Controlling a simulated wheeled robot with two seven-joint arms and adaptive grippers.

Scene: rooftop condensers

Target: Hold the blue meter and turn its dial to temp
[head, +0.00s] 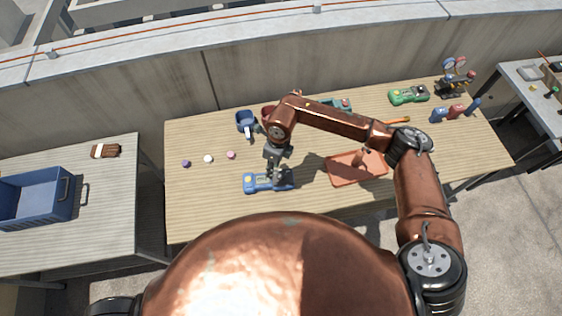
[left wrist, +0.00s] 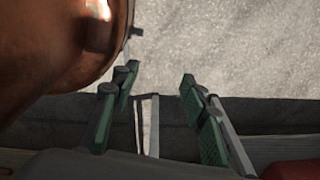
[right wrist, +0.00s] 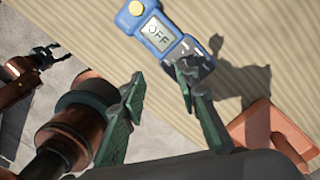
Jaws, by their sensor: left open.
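The blue meter (head: 258,182) lies flat near the front edge of the middle table. In the right wrist view the meter (right wrist: 133,20) shows a yellow round spot at one end and a screen reading OFF. The dial is not clearly visible; the part of the meter beyond the screen is partly behind a finger. My right gripper (right wrist: 160,76) is open, its fingers apart over the meter's near end, and I cannot tell whether they touch it. My left gripper (left wrist: 158,79) is open and empty, pointing toward the concrete floor, away from the meter.
An orange tray (head: 343,178) is right of the meter. A blue scoop (head: 246,121), small balls (head: 208,158), a green meter (head: 408,95) and a teal device (head: 340,105) lie behind. A blue crate (head: 30,205) stands on the left table. Free tabletop lies left of the meter.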

